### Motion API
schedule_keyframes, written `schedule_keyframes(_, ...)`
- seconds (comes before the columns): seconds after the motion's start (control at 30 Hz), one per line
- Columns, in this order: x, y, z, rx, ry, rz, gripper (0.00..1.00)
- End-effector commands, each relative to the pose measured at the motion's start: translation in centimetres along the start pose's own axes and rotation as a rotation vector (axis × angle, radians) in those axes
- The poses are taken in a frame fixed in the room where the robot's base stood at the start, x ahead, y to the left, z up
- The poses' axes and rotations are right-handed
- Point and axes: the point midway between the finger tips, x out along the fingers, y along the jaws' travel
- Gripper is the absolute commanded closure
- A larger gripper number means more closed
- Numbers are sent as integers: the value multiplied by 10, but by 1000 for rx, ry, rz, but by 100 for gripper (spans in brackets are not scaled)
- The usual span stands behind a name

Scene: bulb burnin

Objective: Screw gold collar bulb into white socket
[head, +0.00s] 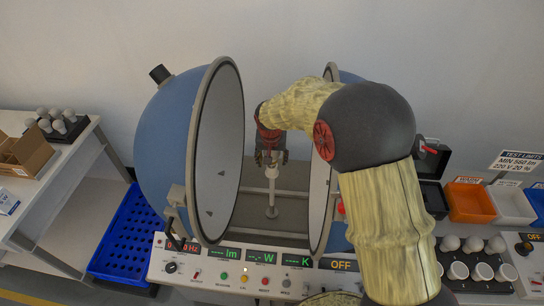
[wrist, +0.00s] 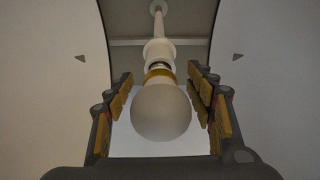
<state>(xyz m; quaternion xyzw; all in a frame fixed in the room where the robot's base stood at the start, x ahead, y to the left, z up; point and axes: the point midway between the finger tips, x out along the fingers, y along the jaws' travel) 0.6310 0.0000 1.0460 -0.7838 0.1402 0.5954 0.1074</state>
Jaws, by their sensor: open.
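The gold collar bulb (wrist: 161,112) has a round white globe and a gold band. In the wrist view it is in line with the white socket (wrist: 157,47), its collar end at the socket's mouth. A dark, metallic strip shows between the collar and the socket; how deep the base sits I cannot tell. My gripper (wrist: 163,92) is open, with one finger on each side of the bulb and a visible gap to the globe on both sides.
The blue sphere's left half (head: 165,135) and right half (head: 320,205) stand open on either side of my gripper. A control panel (head: 250,272) runs along the front. Several bulbs (head: 470,258) stand at the right. A blue crate (head: 125,240) is at the left.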

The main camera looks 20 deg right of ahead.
Motion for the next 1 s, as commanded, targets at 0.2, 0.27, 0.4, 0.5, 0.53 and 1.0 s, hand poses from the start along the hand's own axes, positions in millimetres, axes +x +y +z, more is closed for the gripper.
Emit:
schedule_keyframes(0.2, -1, 1, 0, -137, -2, -38, 45)
schedule_keyframes(0.27, 0, 0, 0, -150, -1, -42, 45)
schedule_keyframes(0.4, 1, 0, 0, -156, -1, -43, 45)
schedule_keyframes(0.5, 1, 0, 0, -155, -1, -42, 45)
schedule_keyframes(0.53, 0, 0, 0, -155, -1, -42, 45)
schedule_keyframes(1.0, 0, 0, 0, -154, -1, -42, 62)
